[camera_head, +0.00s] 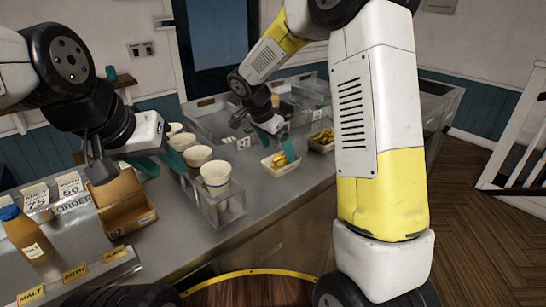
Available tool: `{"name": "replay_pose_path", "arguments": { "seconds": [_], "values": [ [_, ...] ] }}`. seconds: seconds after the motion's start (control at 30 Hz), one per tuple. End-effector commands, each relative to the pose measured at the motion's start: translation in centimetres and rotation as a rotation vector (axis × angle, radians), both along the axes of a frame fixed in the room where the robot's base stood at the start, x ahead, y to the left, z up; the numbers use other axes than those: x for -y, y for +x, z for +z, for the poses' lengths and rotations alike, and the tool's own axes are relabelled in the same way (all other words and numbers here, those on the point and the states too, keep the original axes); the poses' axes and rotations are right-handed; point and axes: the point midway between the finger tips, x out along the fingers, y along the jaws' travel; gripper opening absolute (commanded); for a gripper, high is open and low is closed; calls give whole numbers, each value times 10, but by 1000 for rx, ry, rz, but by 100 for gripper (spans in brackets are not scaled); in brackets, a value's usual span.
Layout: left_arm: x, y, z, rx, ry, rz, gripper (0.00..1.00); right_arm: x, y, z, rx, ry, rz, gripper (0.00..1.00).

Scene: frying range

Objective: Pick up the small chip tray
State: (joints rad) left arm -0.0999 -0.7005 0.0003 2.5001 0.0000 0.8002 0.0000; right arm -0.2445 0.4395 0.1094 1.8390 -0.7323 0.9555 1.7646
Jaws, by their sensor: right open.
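Two pale trays of yellow chips stand on the steel counter. The nearer chip tray (271,168) is just below my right gripper (265,134), and the other chip tray (319,149) is behind it to the right. I cannot tell for sure which one is the small tray. My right gripper is open, its teal fingers apart, with one finger overlapping the nearer tray's chips in view. I cannot tell whether it touches them. My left gripper (160,164) hangs at the left near the row of cups. Whether its jaws are apart is unclear.
Several pale cups (216,180) stand in a clear-sided holder (232,208) left of the trays. A brown box (128,218), price signs (70,187) and a sauce bottle (22,236) are at the left. Counter (260,199) in front of the trays is clear.

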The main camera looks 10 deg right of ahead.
Motion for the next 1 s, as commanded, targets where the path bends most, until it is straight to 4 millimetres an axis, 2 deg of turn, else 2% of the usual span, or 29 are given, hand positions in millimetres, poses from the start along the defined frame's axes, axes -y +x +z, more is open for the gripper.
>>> {"name": "replay_pose_path", "arguments": {
  "seconds": [0.17,0.43,1.0],
  "values": [
    [0,0,0,0,0,0,36,5,1,-15,-2,0,2,94],
    [0,0,0,0,0,0,36,16,5,-51,-3,1,1,94],
    [0,0,0,0,0,0,36,16,6,-54,0,1,3,94]
  ]
}}
